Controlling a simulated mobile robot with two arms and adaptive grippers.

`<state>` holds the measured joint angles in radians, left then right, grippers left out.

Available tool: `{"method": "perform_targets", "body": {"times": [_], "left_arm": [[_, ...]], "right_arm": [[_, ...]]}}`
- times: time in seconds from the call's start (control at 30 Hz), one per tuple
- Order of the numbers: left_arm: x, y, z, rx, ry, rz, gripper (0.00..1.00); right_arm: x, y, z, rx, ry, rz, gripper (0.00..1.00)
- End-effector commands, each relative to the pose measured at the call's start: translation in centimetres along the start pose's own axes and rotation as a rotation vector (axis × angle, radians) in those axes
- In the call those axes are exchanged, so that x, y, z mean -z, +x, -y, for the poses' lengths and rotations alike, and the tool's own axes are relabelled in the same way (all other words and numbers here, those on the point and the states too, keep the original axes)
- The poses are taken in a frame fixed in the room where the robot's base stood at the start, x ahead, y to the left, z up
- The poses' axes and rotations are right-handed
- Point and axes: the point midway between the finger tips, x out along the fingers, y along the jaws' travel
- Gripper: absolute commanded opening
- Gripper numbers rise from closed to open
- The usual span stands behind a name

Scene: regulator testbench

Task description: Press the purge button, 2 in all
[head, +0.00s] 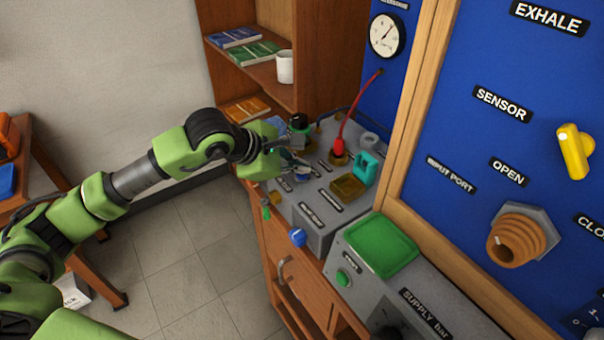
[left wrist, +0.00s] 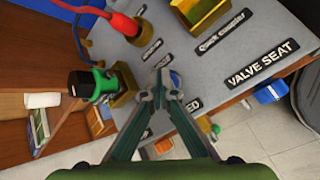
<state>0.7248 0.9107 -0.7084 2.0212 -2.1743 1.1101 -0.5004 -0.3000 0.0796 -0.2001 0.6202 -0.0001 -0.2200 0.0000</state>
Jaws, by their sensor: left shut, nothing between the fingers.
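My left gripper (head: 290,167) reaches in from the left over the grey bench unit (head: 316,218). In the left wrist view its fingers (left wrist: 163,82) converge to shut tips with nothing between them. A small round blue button (head: 302,174) lies at the fingertips; it shows partly behind them in the left wrist view (left wrist: 176,79). Whether the tips touch it I cannot tell. The label near it is partly covered by a finger, so I cannot read whether it is the purge button. A green button (head: 343,278) sits on the supply panel, away from the gripper. My right gripper is not in view.
A red hose (head: 350,118) rises from a fitting behind the gripper. A black and green fitting (left wrist: 92,83) stands close to the left finger. A yellow block (head: 347,187) and a teal part (head: 365,167) stand to the right. A wooden shelf (head: 270,72) is behind.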

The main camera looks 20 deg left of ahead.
Motion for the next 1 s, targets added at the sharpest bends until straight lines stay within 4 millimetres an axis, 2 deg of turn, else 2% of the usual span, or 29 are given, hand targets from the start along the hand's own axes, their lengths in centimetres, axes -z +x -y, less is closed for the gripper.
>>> {"method": "perform_targets", "body": {"times": [1.0], "left_arm": [[0.36,0.47,0.39,0.002,0.0,-0.001,0.0]], "right_arm": [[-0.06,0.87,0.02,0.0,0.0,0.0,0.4]]}}
